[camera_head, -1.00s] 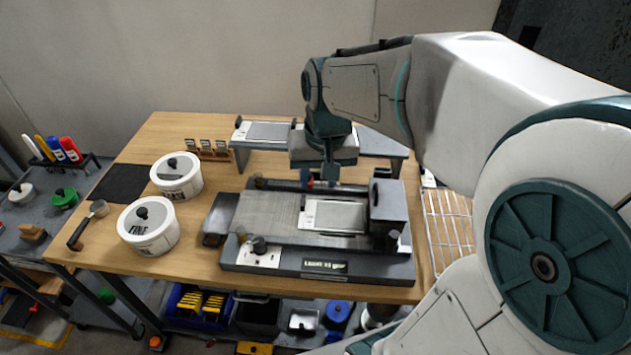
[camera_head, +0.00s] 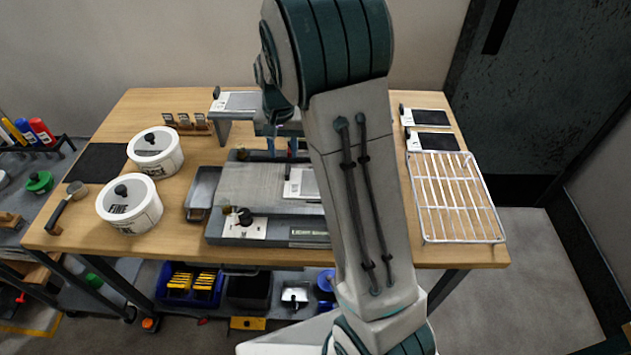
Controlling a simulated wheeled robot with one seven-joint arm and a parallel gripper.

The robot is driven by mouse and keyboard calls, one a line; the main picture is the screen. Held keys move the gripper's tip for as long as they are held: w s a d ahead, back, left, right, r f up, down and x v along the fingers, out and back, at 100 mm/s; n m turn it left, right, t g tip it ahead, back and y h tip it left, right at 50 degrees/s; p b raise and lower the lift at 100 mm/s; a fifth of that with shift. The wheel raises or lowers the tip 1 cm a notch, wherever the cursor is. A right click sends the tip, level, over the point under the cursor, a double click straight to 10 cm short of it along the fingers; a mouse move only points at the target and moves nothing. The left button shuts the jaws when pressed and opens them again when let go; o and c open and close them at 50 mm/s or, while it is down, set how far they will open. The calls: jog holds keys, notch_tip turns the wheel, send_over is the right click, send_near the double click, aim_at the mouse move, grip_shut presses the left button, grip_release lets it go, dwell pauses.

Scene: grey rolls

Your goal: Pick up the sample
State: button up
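The task's sample is not named further; several flat plates with a white label strip could be it. One grey plate (camera_head: 301,184) lies on the flat bed of the grey machine (camera_head: 250,190), its right part hidden behind my arm. Another plate (camera_head: 242,101) lies on the raised stand at the back. Two dark plates, a far one (camera_head: 428,117) and a nearer one (camera_head: 436,142), lie at the table's back right. My gripper (camera_head: 281,147) points down over the back of the machine, mostly hidden by my arm. Its finger gap is too small and covered to judge.
The wooden table (camera_head: 160,230) also holds two white lidded tubs, a front one (camera_head: 130,205) and a back one (camera_head: 156,152), at left. A wire rack (camera_head: 457,197) covers its right front. A dark tray (camera_head: 203,190) sits beside the machine. My arm blocks the machine's right side.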

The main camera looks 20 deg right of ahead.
aim_at(287, 172)
notch_tip(287, 172, down, 8)
jog(key=shift+s+d+r+p, duration=0.15)
jog(key=shift+r+p, duration=0.1)
jog(key=shift+p, duration=0.2)
jog(key=shift+c, duration=0.3)
grip_shut()
